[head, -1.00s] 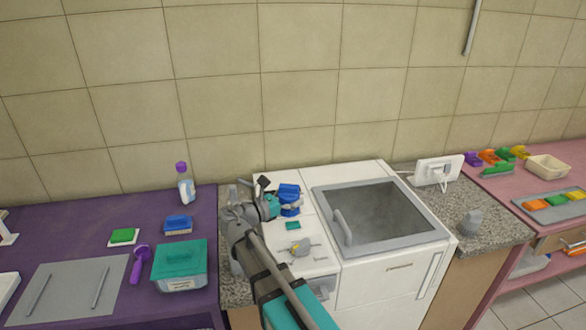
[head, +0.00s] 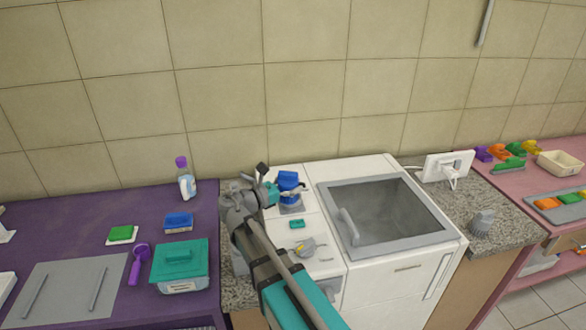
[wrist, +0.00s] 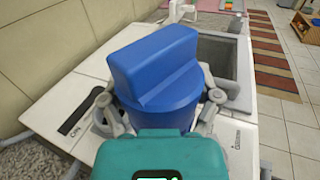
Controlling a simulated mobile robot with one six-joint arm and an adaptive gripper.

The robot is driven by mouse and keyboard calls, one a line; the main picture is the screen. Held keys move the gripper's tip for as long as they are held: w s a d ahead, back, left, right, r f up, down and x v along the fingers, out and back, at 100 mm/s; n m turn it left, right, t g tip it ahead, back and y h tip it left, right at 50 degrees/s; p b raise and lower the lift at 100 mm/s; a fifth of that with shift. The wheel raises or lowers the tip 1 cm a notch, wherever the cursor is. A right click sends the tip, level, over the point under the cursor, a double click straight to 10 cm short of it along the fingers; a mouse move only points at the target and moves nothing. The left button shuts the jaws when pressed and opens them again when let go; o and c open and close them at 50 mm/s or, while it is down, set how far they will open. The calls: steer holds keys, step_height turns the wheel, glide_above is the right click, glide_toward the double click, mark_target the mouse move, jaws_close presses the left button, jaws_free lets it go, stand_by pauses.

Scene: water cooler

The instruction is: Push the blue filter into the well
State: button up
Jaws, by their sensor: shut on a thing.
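The blue filter (head: 288,181), a round body with a block-like grip on top, is over the back left of the white cooler top (head: 325,262). In the wrist view the filter (wrist: 155,75) fills the middle, roughly upright. My gripper (head: 281,191) is shut on it, with grey fingers on either side; the gripper also shows in the wrist view (wrist: 158,106). A grey patch (head: 292,209) shows just under the filter in the head view. The filter's lower end and the well opening are hidden, so I cannot tell how far in it sits.
A grey-framed basin (head: 385,215) lies right of the filter. A small teal piece (head: 297,224) and a grey knob (head: 306,247) are in front of it. The tiled wall is close behind. A purple table (head: 90,225) with containers stands left.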

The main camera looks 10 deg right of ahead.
steer(key=shift+d, duration=0.1)
steer(key=shift+w+d+f, duration=0.1)
steer(key=shift+w, duration=0.15)
steer(key=w+d+f+n+t+y+b, duration=0.1)
steer(key=w+f+n+t+y+b, duration=0.1)
steer(key=w, duration=0.5)
steer(key=w+d+f+n+t+y+b, duration=0.1)
steer(key=w+f+n+t+y+b, duration=0.1)
steer(key=w+t, duration=0.2)
steer(key=w, duration=0.2)
steer(key=shift+w+d+f+n, duration=0.15)
steer(key=shift+w+d+n, duration=0.15)
steer(key=shift+w+d, duration=0.1)
steer(key=shift+f+b, duration=0.5)
steer(key=shift+b, duration=0.25)
steer(key=shift+f+b, duration=4.4)
steer(key=shift+s, duration=0.1)
